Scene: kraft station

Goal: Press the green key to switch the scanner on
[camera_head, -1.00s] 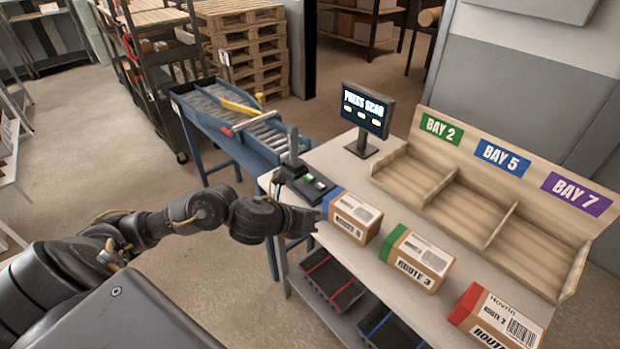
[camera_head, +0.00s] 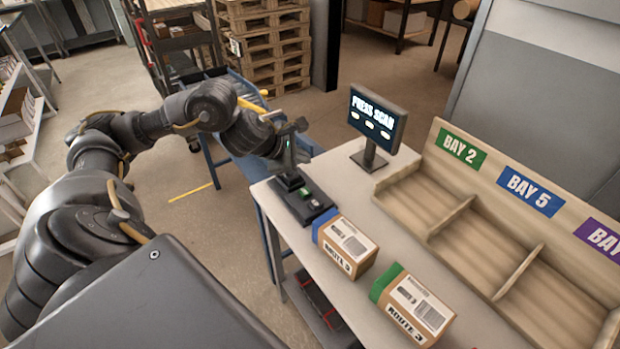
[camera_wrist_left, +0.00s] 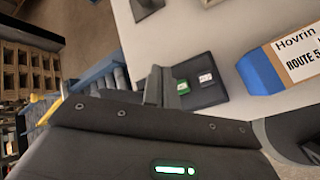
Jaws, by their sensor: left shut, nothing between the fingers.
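The scanner (camera_head: 316,212) is a dark base with an upright post at the left end of the grey table. Its green key (camera_head: 304,194) sits beside a white key (camera_head: 314,204). In the left wrist view the green key (camera_wrist_left: 182,87) and the white key (camera_wrist_left: 205,80) lie just right of the fingertips. My left gripper (camera_head: 308,150) is shut and empty, raised near the post and above the key level. In the left wrist view the gripper (camera_wrist_left: 162,86) partly overlaps the scanner base. I cannot tell whether it touches the post. My right gripper is out of view.
A monitor (camera_head: 376,118) on the table reads "PRESS SCAN". A blue-ended box (camera_head: 345,249) stands close to the keys, with a green-ended box (camera_head: 412,307) nearer. Wooden bay bins (camera_head: 440,220) line the right side. A blue roller conveyor (camera_head: 240,150) is behind.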

